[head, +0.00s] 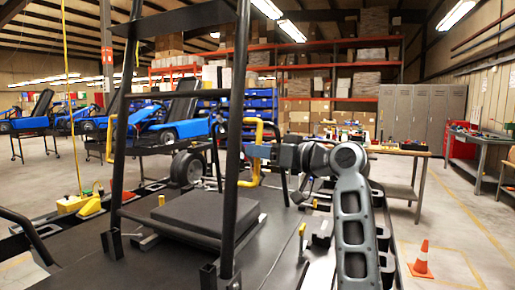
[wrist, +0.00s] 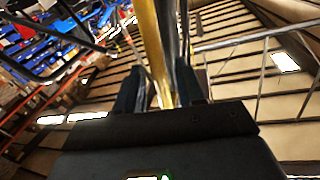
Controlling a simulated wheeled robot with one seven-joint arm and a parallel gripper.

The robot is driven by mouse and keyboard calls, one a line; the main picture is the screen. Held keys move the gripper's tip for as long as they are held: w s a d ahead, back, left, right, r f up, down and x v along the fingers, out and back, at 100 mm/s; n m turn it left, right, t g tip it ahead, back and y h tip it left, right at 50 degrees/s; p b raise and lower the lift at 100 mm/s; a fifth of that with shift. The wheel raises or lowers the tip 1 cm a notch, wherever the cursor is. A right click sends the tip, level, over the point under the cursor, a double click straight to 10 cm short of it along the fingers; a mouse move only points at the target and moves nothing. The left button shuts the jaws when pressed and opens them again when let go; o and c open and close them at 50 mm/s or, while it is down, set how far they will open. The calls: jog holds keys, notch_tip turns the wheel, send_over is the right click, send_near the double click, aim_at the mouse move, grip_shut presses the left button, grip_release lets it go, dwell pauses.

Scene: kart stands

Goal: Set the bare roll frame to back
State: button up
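The bare roll frame (head: 238,110) is a tall black tube hoop in the near left of the head view. It stands on the dark kart deck (head: 160,262), posts steep, with a flat top plate and a crossbar. A yellow handle (head: 259,172) sticks out from its right post, and another yellow handle (head: 109,140) from its left post. My gripper (head: 254,151) is at the right post's handle. In the wrist view my gripper (wrist: 160,92) has a yellow bar (wrist: 146,35) between its dark fingers, and they look closed on it. Finger contact is partly hidden.
A black pad (head: 206,219) lies on the deck between the posts. Blue karts on stands (head: 180,125) are behind. A bench (head: 398,152) and lockers (head: 420,110) stand farther back. An orange cone (head: 422,262) is on the open floor at right.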

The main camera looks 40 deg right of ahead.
jog(key=shift+w+a, duration=0.1)
jog(key=shift+w, duration=0.5)
grip_shut()
